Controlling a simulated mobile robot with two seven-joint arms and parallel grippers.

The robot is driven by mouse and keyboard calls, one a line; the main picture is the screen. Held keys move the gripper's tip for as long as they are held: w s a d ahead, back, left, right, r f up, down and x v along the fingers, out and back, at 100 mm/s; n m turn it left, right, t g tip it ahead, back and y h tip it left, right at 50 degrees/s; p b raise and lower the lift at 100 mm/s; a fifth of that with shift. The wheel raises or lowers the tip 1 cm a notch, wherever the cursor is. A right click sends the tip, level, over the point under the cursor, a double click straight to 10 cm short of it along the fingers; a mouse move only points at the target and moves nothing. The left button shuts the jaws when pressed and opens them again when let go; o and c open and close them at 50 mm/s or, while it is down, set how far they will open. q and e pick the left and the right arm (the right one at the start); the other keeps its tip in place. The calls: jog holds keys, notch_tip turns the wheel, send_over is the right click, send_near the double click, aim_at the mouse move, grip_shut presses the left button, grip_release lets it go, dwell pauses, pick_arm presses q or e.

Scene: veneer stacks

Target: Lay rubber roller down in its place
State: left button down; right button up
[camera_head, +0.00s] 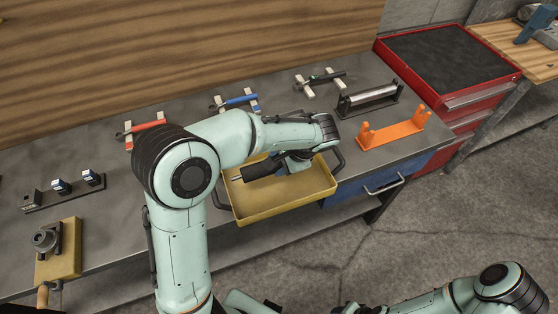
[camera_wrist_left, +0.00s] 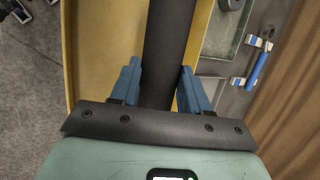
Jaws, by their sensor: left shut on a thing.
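The black rubber roller (camera_head: 258,170) is in my left gripper (camera_head: 281,162), above the yellow tray (camera_head: 285,205). In the left wrist view the roller (camera_wrist_left: 168,45) runs lengthwise between the two blue fingers of the gripper (camera_wrist_left: 158,78). My arm and wrist hide part of the roller in the head view. An empty orange cradle (camera_head: 393,134) with two uprights stands on the bench to the right. Behind it a black stand (camera_head: 343,107) holds a silver roller (camera_head: 370,95). My right gripper is out of view.
Several tools with red, blue (camera_head: 240,100) and dark handles rest on pale supports along the back of the bench. A red cabinet (camera_head: 400,60) with a black top adjoins at the right. A yellow block (camera_head: 60,255) with a round fitting sits at left.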

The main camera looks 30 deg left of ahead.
pick_arm(q)
notch_tip(320, 180, down, 5)
jog(key=b, duration=0.2)
jog(key=shift+s+f+b, duration=0.1)
jog(key=shift+b, duration=0.2)
jog(key=shift+f+b, duration=0.35)
jog(key=shift+f, duration=0.3)
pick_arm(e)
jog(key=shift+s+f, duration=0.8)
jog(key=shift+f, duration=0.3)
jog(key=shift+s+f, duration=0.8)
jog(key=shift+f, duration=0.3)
pick_arm(q)
jog(key=shift+f+b, duration=0.3)
jog(key=shift+f, duration=0.3)
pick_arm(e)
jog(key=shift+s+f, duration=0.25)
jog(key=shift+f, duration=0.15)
